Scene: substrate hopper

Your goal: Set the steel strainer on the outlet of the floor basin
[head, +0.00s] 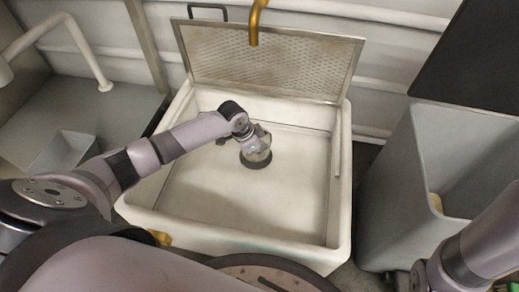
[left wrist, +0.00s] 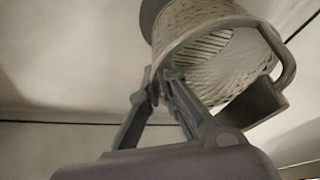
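The steel strainer (head: 258,153) is a small mesh basket with a loop handle, over the white floor basin (head: 192,215) in the head view. My left gripper (left wrist: 163,78) is shut on the rim of the strainer (left wrist: 222,55), which fills the upper right of the left wrist view. The dark round outlet (head: 257,165) shows as a crescent below the strainer; the strainer covers the rest. A dark round edge, likely the outlet (left wrist: 149,12), shows behind the strainer in the left wrist view. I cannot tell whether the strainer touches the outlet. My right gripper is not in view.
A perforated grate (head: 270,65) stands raised at the basin's back edge. A brass spout (head: 256,22) hangs above it. A grey bin (head: 400,190) stands to the right of the basin. The basin floor around the strainer is clear.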

